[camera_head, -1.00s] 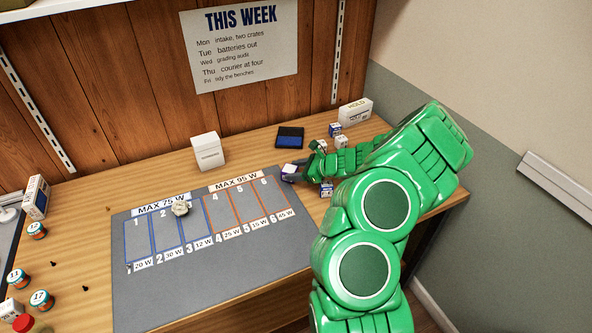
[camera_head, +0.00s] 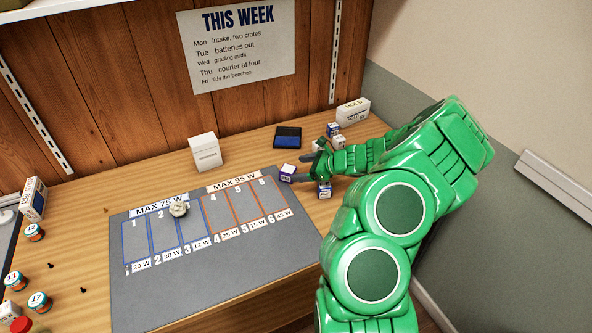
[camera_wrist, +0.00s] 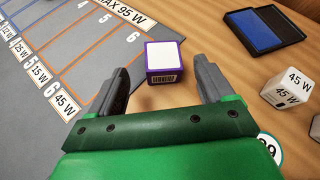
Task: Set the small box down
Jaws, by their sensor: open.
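The small box (camera_wrist: 163,62), white on top with purple sides and a barcode, sits on the wooden bench just off the mat's right edge. It also shows in the head view (camera_head: 288,170). My gripper (camera_wrist: 165,78) is open, with one dark finger on each side and the box just beyond the fingertips, between their lines. The box looks clear of both fingers. In the head view my gripper (camera_head: 308,168) is at the box's right.
The grey mat (camera_head: 150,290) has numbered slots and watt labels. A blue-black pad (camera_head: 287,137) lies behind the box. A small 45 W cube (camera_wrist: 288,90) stands right of my gripper. More small boxes (camera_head: 324,189) and a HOLD box (camera_head: 353,111) are nearby.

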